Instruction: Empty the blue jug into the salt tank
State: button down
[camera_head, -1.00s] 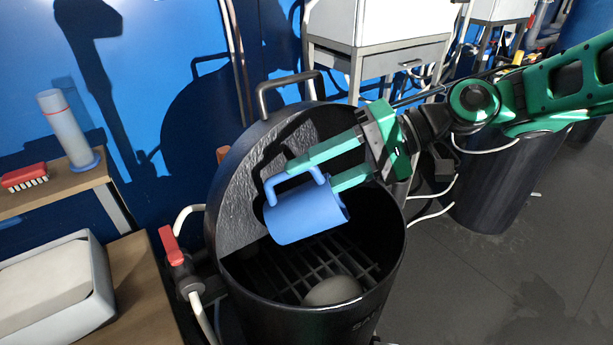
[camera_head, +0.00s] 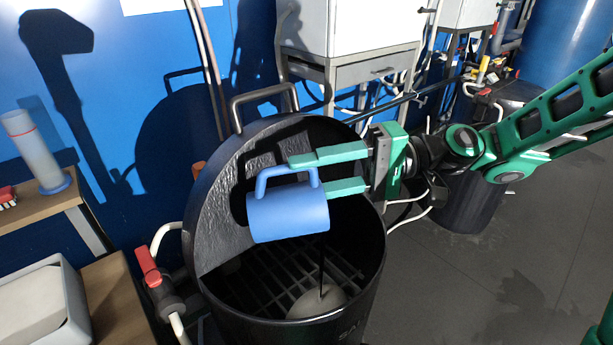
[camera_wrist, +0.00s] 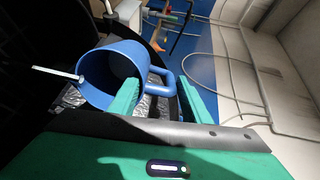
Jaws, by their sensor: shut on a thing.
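The blue jug (camera_head: 288,214) lies tilted on its side above the open mouth of the black salt tank (camera_head: 345,308). Its handle is up and its mouth is toward the right in the head view. A thin dark stream runs from the mouth end down to a grey mound (camera_head: 316,302) on the grate inside the tank. My gripper (camera_head: 308,174) is shut on the jug's handle. The wrist view shows the handle between the green fingers (camera_wrist: 160,98), the jug's open mouth (camera_wrist: 105,78) and a pale streak at its rim.
The tank's raised lid (camera_head: 225,180) stands behind the jug, close to it. A red-handled valve (camera_head: 147,262) is at the tank's left. A wooden shelf (camera_head: 35,217) with a grey cylinder (camera_head: 35,150) stands at far left. Open floor lies right of the tank.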

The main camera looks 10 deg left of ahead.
jog(key=shift+w+d+y, duration=0.25)
jog(key=shift+d+y, duration=0.2)
jog(key=shift+y, duration=0.15)
jog(key=shift+w+d+r+g+y, duration=0.15)
jog(key=shift+d+g+y, duration=0.15)
jog(key=shift+d+y, duration=0.3)
jog(key=shift+w+d+g+y, duration=0.15)
jog(key=shift+d+g+y, duration=0.15)
jog(key=shift+d+y, duration=0.3)
dwell(2.7)
